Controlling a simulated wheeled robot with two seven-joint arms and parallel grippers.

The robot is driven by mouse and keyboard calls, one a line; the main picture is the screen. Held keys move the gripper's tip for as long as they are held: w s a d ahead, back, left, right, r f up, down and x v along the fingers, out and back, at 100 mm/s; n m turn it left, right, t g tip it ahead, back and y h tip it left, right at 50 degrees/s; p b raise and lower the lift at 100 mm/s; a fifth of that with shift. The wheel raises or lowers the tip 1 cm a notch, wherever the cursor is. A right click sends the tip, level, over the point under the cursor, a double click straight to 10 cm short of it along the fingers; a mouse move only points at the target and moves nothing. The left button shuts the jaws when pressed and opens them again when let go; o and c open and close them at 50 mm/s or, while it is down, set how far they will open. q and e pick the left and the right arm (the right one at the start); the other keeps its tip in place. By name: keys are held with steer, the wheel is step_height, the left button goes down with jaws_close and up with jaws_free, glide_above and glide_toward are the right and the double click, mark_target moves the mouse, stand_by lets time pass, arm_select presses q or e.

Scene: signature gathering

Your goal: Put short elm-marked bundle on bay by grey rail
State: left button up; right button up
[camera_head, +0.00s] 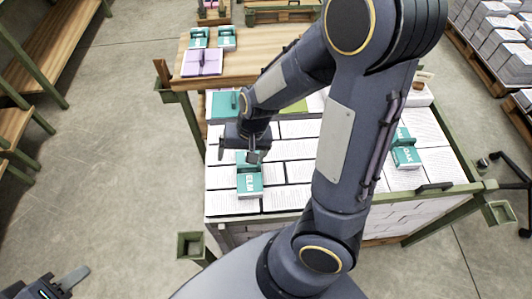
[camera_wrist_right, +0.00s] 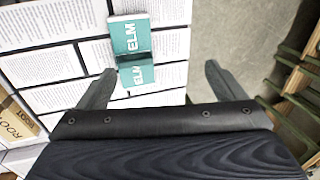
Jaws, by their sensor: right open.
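A short teal-banded bundle marked ELM (camera_head: 250,184) lies on the near left part of the paper-covered stack. It also shows in the right wrist view (camera_wrist_right: 131,36), with a dark band or strap across its middle. My right gripper (camera_head: 240,152) is open above the stack, just beyond the ELM bundle in the head view. In the right wrist view its fingers (camera_wrist_right: 160,82) are spread, with the bundle ahead and left of centre, not gripped. My left gripper (camera_head: 68,284) is partly in view at the bottom left, away from the stack. I cannot pick out a grey rail bay with certainty.
A teal bundle marked OAK (camera_head: 405,157) lies on the right of the stack. Another teal bundle (camera_head: 224,104) lies behind my right gripper. A wooden board (camera_head: 245,62) at the back carries a purple bundle (camera_head: 202,62) and teal bundles. Green posts and rails (camera_head: 440,215) edge the stack.

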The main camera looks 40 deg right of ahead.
steer(key=s+r+n+t+y, duration=0.1)
steer(key=s+r+n+t, duration=0.2)
steer(key=s+r, duration=0.9)
step_height(320, 180, up, 3)
steer(key=shift+s+f+n+t, duration=0.2)
steer(key=shift+s+n+t, duration=0.15)
steer(key=shift+n, duration=0.25)
steer(key=shift+w+a, duration=0.1)
